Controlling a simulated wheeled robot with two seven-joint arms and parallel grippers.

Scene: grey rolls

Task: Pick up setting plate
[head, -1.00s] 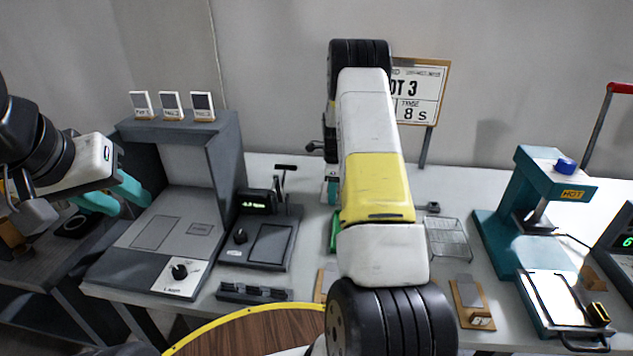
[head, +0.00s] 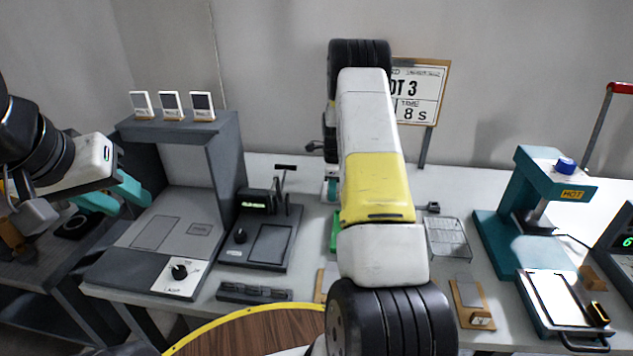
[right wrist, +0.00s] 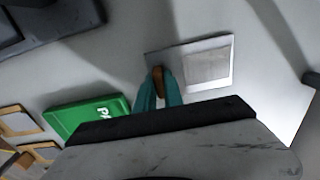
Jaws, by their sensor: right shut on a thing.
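In the right wrist view a thin flat plate (right wrist: 218,84) with a grey square on it lies just beyond my fingers, and I take it for the setting plate. My right gripper (right wrist: 158,92) has its teal fingers shut on a brown tab (right wrist: 158,78) at the plate's near left edge. Whether the plate touches the table is unclear. In the head view my right arm hides the plate and most of that gripper. My left gripper (head: 112,195) is at the far left, its teal fingers apart and nothing seen between them.
A green box (right wrist: 88,115) lies left of my right fingers. In the head view a grey lamp station (head: 165,245) and a dark scale device (head: 262,240) stand left. A wire rack (head: 448,238) and a teal hot press (head: 530,215) stand right.

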